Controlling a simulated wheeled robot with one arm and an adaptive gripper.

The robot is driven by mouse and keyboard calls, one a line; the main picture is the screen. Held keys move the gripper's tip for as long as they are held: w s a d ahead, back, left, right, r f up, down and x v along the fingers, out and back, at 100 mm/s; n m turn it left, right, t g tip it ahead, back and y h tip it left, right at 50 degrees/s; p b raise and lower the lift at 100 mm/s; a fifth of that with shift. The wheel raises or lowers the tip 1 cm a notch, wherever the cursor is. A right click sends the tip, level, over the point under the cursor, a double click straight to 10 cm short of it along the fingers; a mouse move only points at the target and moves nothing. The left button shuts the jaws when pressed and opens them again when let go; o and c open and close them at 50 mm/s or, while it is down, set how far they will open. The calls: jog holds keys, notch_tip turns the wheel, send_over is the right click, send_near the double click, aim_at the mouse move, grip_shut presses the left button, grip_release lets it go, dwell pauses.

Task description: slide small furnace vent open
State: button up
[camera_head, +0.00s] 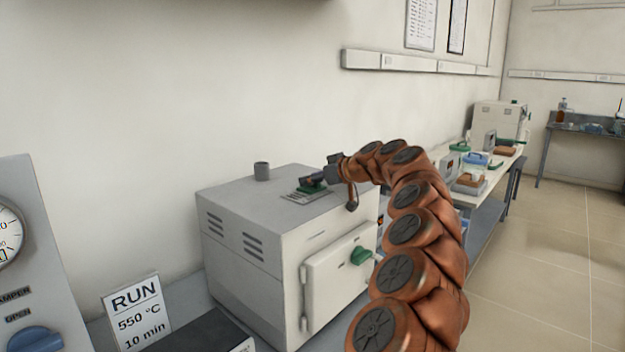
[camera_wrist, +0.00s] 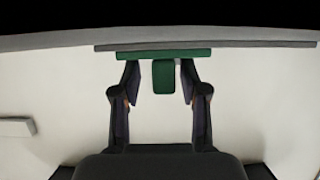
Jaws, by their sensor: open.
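The small furnace (camera_head: 250,255) is a light grey box with a closed front door and a green door handle (camera_head: 361,255). On its top is a slotted vent plate (camera_head: 297,197) with a green slider (camera_head: 318,187). My gripper (camera_head: 312,181) is over the vent at the slider, partly hiding it. In the wrist view, the open fingers of my gripper (camera_wrist: 160,82) stand on either side of the slider's green knob (camera_wrist: 163,77), with gaps between fingers and knob. The green slider plate (camera_wrist: 165,53) runs across behind the fingertips, below the grey vent edge (camera_wrist: 220,45).
A RUN 550 °C 10 min sign (camera_head: 137,313) and a gauge panel (camera_head: 25,260) are at the lower left. The wall is behind. A bench with equipment (camera_head: 480,185) stretches away to the right.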

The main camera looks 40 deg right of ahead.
jog(key=v, duration=1.2)
jog(key=shift+f, duration=0.1)
jog(key=shift+n+g+y, duration=0.6)
jog(key=shift+y, duration=0.3)
jog(key=a, duration=0.3)
jog(key=a+r, duration=0.1)
jog(key=a, duration=0.5)
jog(key=shift+w+a+r+p, duration=0.35)
jog(key=shift+w+a+p, duration=0.05)
jog(key=s+a+f+n+g+y+p, duration=0.1)
jog(key=s+a+g, duration=0.1)
jog(key=a, duration=0.7)
jog(key=s+a+f+n+g+p, duration=0.1)
jog(key=s+a+g, duration=0.15)
jog(key=a, duration=0.75)
jog(key=s+a+f+g+h+p, duration=0.1)
jog(key=s+a+f+g, duration=0.3)
jog(key=s+a+f, duration=0.5)
jog(key=s+f+m+g+h, duration=0.1)
jog(key=s+f, duration=0.3)
jog(key=s, duration=0.4)
jog(key=s+d+f+m+g+h+p, duration=0.1)
jog(key=s+f+m+g+h, duration=0.1)
jog(key=s, duration=0.7)
jog(key=s+f+m+g+h+p, duration=0.1)
jog(key=s+f+m+g, duration=0.1)
jog(key=s+f, duration=0.3)
jog(key=s, duration=0.3)
jog(key=shift+s+d+f+m+h, duration=0.3)
jog(key=shift+m+h, duration=0.1)
